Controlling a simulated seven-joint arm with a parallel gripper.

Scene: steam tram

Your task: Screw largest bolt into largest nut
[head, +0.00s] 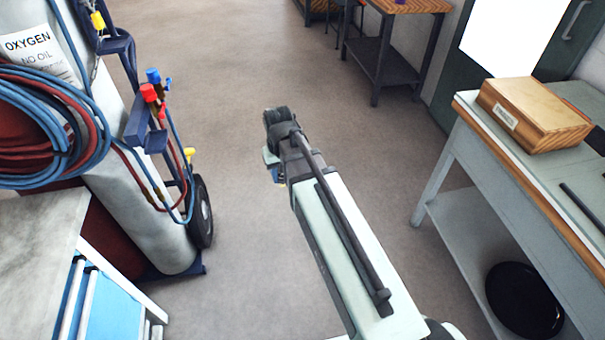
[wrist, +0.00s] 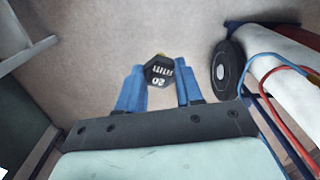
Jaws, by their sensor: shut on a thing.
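In the wrist view, my gripper (wrist: 159,80) has two blue fingers shut on a bolt (wrist: 158,72). The bolt shows a dark hexagonal head with raised pale markings, including what looks like "20", facing the camera. A bit of yellow shows past the head's far edge; the shank is hidden behind the head. The floor is below and behind it. In the head view, my gripper (head: 279,178) is mostly hidden by my own arm, with only a little blue showing, and the bolt cannot be made out. I see no nut in either view.
A wooden box (head: 535,113) sits on the workbench (head: 520,180) at right, near a dark rod (head: 582,207). A grey gas cylinder (head: 150,210) with hoses (head: 45,125) stands on a wheeled cart at left. A small table (head: 385,60) is at the back. Open floor lies between.

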